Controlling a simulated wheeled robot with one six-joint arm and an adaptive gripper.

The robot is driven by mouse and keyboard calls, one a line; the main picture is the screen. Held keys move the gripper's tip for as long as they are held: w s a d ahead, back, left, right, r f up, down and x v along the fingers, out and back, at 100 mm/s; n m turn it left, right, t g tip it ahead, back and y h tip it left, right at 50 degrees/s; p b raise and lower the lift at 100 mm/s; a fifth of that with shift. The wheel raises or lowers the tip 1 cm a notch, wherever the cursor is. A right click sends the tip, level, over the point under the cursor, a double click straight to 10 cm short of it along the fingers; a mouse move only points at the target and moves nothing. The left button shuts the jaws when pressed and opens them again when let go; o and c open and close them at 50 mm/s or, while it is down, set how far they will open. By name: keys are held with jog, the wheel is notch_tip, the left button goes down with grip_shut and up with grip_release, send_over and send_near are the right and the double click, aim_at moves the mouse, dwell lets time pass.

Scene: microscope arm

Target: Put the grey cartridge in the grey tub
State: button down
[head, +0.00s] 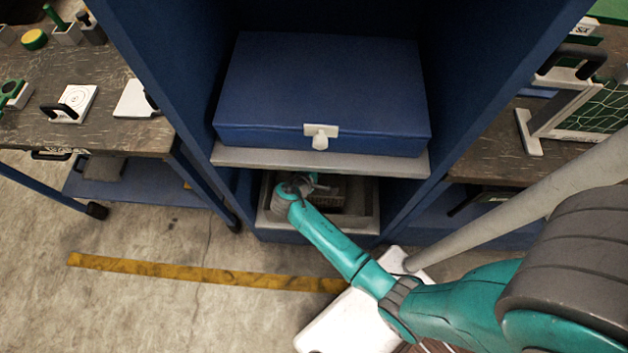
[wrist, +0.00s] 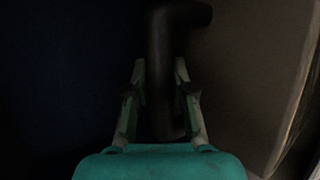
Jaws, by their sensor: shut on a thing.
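In the head view, my gripper (head: 312,182) reaches into the low bay of the blue cabinet, under the shelf. In the wrist view, its two fingers (wrist: 160,95) are shut on a dark bent bar (wrist: 160,60), like a handle. I cannot tell whether this bar belongs to the grey cartridge. A grey open-topped tub or tray (head: 362,223) lies in the low bay, around and below the gripper. A dark ridged block (head: 333,193) shows inside it, just right of the gripper. My wrist hides part of the tub.
A shelf edge (head: 320,161) is close above the arm, with a blue case (head: 325,90) on it. Cabinet side walls stand close on both sides. A dim pale surface (wrist: 245,80) fills the right of the wrist view. Worktables flank the cabinet; floor at front left is clear.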

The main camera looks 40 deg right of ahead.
aim_at(320, 177)
jog(key=shift+f, duration=4.5)
jog(key=c, duration=1)
grip_release()
jog(key=shift+f, duration=0.1)
jog(key=shift+a, duration=0.1)
jog(key=v, duration=1.2)
jog(key=shift+s, duration=0.1)
